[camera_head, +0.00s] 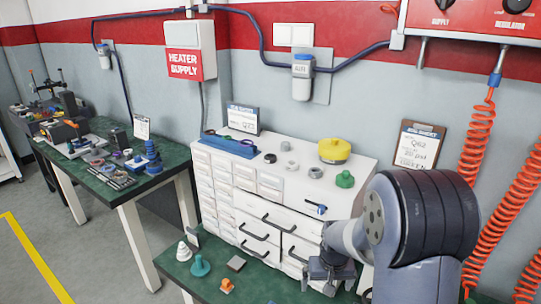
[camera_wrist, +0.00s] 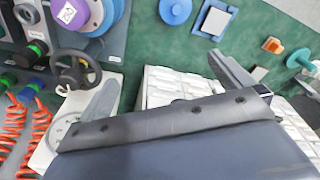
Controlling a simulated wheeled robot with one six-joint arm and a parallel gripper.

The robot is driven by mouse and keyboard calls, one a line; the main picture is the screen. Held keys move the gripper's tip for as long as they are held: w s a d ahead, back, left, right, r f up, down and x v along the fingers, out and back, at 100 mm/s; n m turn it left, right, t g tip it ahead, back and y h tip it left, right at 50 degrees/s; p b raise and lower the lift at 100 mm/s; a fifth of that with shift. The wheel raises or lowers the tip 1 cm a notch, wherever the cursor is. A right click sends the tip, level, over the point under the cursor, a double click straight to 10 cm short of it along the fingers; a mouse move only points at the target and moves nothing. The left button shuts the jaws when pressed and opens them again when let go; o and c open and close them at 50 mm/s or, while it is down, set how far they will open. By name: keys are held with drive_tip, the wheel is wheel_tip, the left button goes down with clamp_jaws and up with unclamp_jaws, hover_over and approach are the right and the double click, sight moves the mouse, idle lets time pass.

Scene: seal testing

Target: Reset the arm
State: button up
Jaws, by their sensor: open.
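My arm reaches in from the lower right of the head view, and my gripper (camera_head: 331,274) hangs in front of the white drawer cabinet (camera_head: 225,175). In the wrist view my gripper (camera_wrist: 165,85) shows its two grey fingers spread wide apart. Nothing is held between them. The green bench top (camera_wrist: 160,45) shows beyond the fingers, apart from them. A dark part of my own wrist fills the lower middle of the wrist view and hides what lies behind it.
The green bench holds a teal knob-like part (camera_head: 200,266), an orange piece (camera_head: 227,285) and a grey square block (camera_head: 236,263). A yellow round part (camera_head: 334,151) and a green one (camera_head: 345,179) sit on the cabinet top. Orange coiled hoses (camera_head: 478,135) hang at right.

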drive_tip(key=shift+w+a+f+b, duration=0.15)
drive_tip(key=shift+f+b, duration=1.15)
drive_tip(key=shift+b, duration=0.25)
drive_tip(key=shift+r, duration=0.1)
